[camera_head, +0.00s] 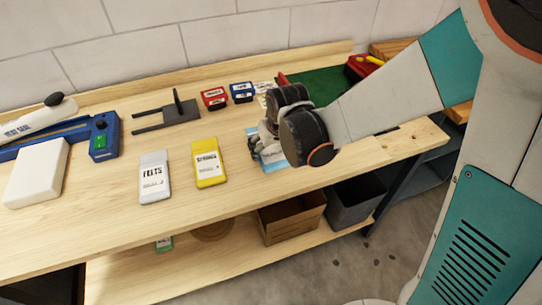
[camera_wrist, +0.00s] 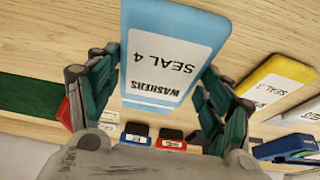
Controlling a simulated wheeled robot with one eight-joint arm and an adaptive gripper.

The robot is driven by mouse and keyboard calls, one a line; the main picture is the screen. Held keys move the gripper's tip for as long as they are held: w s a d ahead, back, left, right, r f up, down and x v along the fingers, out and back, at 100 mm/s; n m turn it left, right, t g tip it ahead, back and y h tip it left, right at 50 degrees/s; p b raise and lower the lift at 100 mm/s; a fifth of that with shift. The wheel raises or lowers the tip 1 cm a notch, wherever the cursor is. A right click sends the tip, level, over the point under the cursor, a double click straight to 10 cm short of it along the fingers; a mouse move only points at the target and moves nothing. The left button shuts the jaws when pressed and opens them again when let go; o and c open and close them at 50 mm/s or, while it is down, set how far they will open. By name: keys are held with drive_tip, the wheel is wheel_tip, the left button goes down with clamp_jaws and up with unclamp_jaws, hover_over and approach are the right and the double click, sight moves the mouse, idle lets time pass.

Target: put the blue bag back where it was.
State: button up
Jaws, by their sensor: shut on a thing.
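The blue bag (camera_wrist: 190,25), labelled WASHERS SEAL 4, fills the upper middle of the wrist view. My gripper (camera_wrist: 160,80) is shut on it, with a finger at each side edge. In the head view my gripper (camera_head: 264,146) is over the right half of the bench, and a light blue part of the bag (camera_head: 273,161) shows beneath it. My wrist hides the rest. Whether the bag touches the bench top is hard to tell.
On the bench (camera_head: 120,220), a yellow bag (camera_head: 208,166) and a white FELTS bag (camera_head: 154,178) lie left of my gripper. Behind are red (camera_head: 214,98) and blue (camera_head: 242,92) blocks, a dark stand (camera_head: 170,115) and a green mat (camera_head: 320,84). A blue sealer (camera_head: 103,138) stands left.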

drive_tip(key=shift+f+b, duration=1.1)
drive_tip(key=shift+f, duration=0.75)
drive_tip(key=shift+f, duration=0.15)
drive_tip(key=o, duration=1.2)
